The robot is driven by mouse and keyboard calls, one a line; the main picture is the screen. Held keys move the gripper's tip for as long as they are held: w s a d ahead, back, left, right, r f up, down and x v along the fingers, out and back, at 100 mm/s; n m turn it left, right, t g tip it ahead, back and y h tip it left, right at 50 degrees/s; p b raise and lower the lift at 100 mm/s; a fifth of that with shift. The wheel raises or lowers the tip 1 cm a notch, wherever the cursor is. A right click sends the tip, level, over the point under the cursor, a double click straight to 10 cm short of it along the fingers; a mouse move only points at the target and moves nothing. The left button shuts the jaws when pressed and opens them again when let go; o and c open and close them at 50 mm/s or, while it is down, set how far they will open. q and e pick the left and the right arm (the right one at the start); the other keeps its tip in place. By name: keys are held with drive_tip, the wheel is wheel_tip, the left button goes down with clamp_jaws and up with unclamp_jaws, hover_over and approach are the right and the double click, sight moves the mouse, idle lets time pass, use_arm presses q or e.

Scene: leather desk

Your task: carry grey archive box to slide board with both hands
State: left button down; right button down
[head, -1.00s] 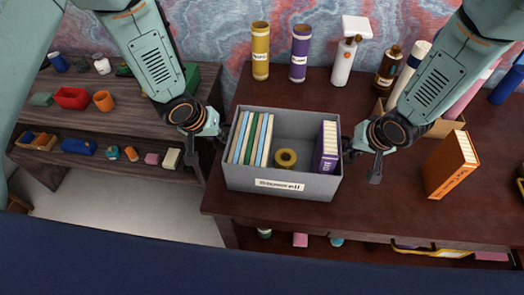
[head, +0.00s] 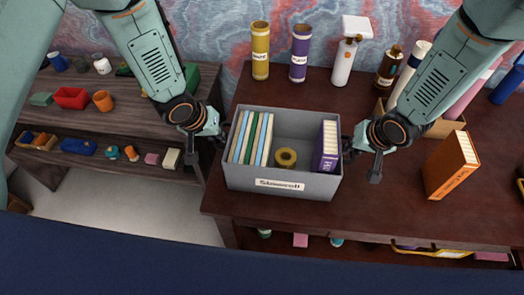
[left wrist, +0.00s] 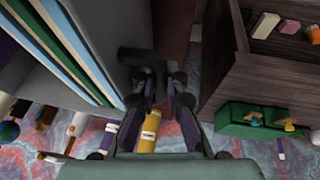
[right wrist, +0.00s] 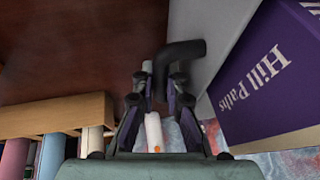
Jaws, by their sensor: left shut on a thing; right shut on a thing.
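The grey archive box (head: 285,186) sits at the left front part of the dark desk in the head view. My left gripper (head: 222,133) is shut at the box's left side, on a dark handle (left wrist: 143,62) seen in the left wrist view. My right gripper (head: 350,149) is shut at the right side, on a dark handle (right wrist: 180,56) in the right wrist view. I cannot make out a slide board.
An orange book (head: 451,165) stands at right. A shelf unit (head: 120,125) is at left, with a floor gap between. The desk's front edge is close.

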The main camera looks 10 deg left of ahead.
use_arm(q)
drive_tip(key=shift+w+r, duration=0.2)
drive_tip(key=shift+r, duration=0.05)
use_arm(e)
drive_tip(key=shift+w+r, duration=0.15)
drive_tip(key=shift+r, duration=0.1)
